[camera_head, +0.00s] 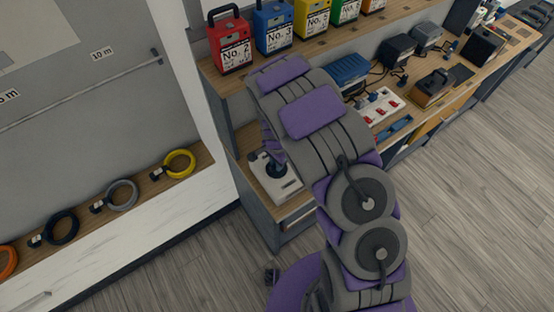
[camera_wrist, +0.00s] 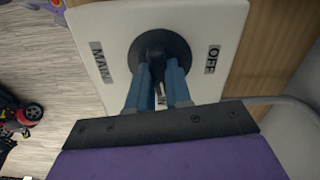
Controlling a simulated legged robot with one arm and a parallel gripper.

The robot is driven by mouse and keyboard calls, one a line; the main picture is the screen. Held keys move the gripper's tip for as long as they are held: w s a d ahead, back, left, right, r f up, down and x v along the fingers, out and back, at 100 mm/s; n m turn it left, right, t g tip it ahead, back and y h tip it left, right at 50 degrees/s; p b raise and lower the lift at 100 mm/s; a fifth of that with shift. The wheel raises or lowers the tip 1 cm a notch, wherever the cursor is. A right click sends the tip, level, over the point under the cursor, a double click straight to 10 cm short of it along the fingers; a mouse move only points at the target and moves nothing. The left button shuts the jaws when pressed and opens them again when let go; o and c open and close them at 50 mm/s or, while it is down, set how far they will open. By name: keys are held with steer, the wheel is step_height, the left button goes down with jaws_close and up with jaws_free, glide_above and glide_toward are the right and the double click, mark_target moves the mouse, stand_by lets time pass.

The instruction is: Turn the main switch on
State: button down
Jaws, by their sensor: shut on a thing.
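The main switch is a white plate (camera_wrist: 112,30) with a round black knob (camera_wrist: 160,42) in its middle. In the wrist view, the label MAIN is on the plate's left and OFF on its right. My gripper (camera_wrist: 158,76), with blue fingers, is shut on the knob's raised grip, which the fingers partly hide. The exact angle of the grip cannot be told. In the head view, the pale switch box (camera_head: 288,190) sits on the low wooden bench end, with my gripper (camera_head: 274,160) down at its black knob.
Coloured numbered cases (camera_head: 229,45) stand on the shelf above. A red-switched power strip (camera_head: 381,108) and several dark devices lie on the bench to the right. Coloured rings (camera_head: 121,195) lie along the left ledge. The wooden floor (camera_head: 470,200) at right is clear.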

steer(key=shift+r+m, duration=0.1)
steer(key=shift+m, duration=0.6)
steer(key=shift+p, duration=0.35)
steer(key=c, duration=1)
jaws_free()
steer(key=shift+a, duration=0.2)
steer(key=shift+c, duration=0.2)
steer(key=shift+d+r, duration=0.1)
steer(key=shift+r, duration=0.15)
step_height(320, 180, up, 17)
steer(key=shift+f+p, duration=0.2)
steer(key=shift+p, duration=0.2)
